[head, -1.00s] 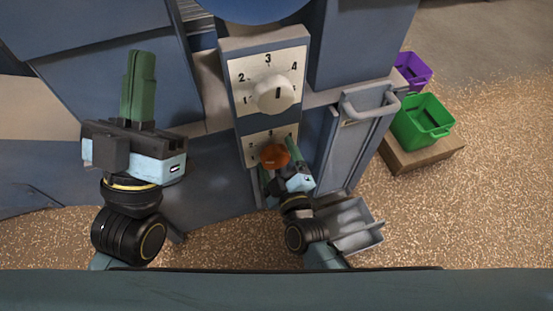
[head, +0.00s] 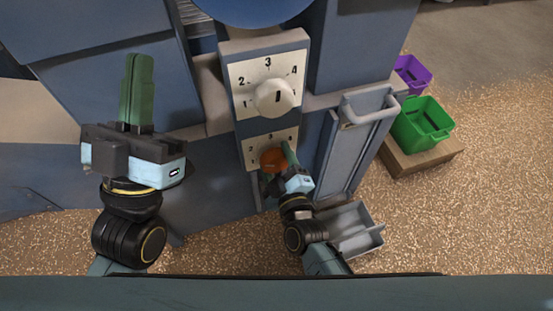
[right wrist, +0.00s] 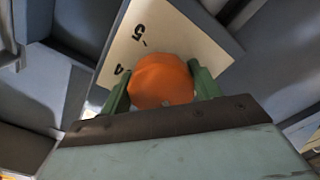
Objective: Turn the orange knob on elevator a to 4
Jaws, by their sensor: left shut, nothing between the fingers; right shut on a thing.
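The orange knob (head: 273,160) sits on the lower dial plate (head: 252,148) of the machine's front panel. Its pointer cannot be made out. In the right wrist view the orange knob (right wrist: 161,80) lies between the green fingers of my right gripper (right wrist: 162,88), which is shut on it. The digits 5 and 4 show on the plate (right wrist: 143,40) there. In the head view my right gripper (head: 278,166) reaches the knob from below and right. My left gripper (head: 138,88) is shut and empty, raised at the left, away from the panel.
A white knob (head: 273,97) on a larger numbered dial sits above the orange one. A grey handle (head: 372,110) and an open grey tray (head: 355,228) are right of the panel. Green (head: 421,124) and purple (head: 412,73) bins stand further right.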

